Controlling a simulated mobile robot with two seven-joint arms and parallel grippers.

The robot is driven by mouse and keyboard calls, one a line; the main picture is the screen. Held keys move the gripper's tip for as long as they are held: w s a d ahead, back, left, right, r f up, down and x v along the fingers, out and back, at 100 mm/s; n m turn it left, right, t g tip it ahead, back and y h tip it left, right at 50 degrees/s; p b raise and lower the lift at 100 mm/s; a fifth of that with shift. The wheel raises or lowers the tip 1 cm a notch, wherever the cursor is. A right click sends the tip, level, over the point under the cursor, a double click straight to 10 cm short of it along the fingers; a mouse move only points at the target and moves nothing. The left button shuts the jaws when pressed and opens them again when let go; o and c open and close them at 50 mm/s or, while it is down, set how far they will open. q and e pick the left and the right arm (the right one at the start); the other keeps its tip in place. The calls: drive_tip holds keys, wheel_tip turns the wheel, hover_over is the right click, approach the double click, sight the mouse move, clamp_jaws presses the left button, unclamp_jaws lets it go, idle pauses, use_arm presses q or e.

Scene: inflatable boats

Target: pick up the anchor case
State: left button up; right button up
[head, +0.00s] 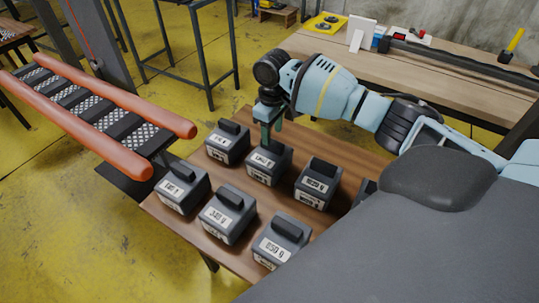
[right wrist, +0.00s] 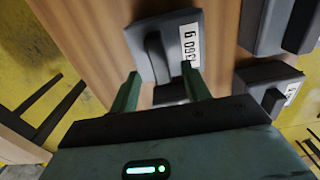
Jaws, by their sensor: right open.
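Several dark grey cases with top handles and white labels stand on a brown wooden table (head: 160,203). The labels are too small to tell which is the anchor case. My right gripper (head: 268,138) points down at the back middle case (head: 262,174). In the right wrist view my open gripper (right wrist: 161,76) has its two green fingers apart, with a case (right wrist: 152,62) and its handle showing between and beyond them. The fingers appear close to the handle, but I cannot tell whether they touch it. My left gripper is out of view.
Close neighbours are a case (head: 227,147) to the left and another (head: 319,188) to the right. Front cases (head: 226,221) stand nearer. An orange inflatable boat (head: 115,90) lies at the left. A workbench (head: 340,60) stands behind.

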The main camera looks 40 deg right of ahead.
sight(272, 141)
drive_tip(key=shift+f, duration=2.55)
drive_tip(key=shift+d, duration=0.1)
clamp_jaws()
drive_tip(key=shift+r, duration=0.1)
drive_tip(key=shift+w+r, duration=0.1)
drive_tip(key=shift+w, duration=0.05)
